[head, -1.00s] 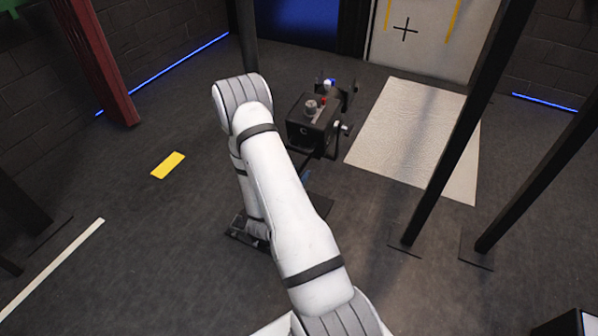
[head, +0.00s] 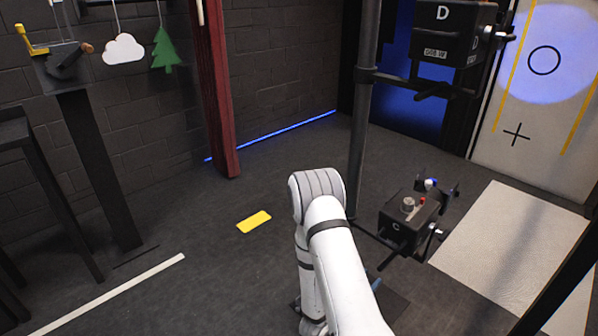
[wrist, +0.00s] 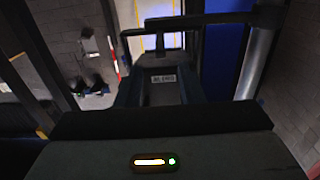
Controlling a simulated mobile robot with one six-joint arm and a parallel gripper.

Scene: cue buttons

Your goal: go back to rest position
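My white arm reaches up from the bottom centre of the head view and bends at its elbow. Its far end drops behind the upper link, so my gripper's fingers are hidden there. In the wrist view a dark housing with a lit yellow bar and a green light fills the bottom. I cannot make out two fingertips or anything held. A black box marked C (head: 408,222), with a grey knob and a red part on top, is right of my arm. It stands apart from my arm in the picture.
A black box marked D (head: 444,35) hangs on a dark upright pole (head: 362,130). A red post (head: 216,90) stands at the left wall. A cloud (head: 124,50) and a green tree (head: 165,50) hang there. A yellow floor mark (head: 254,222) lies on open floor.

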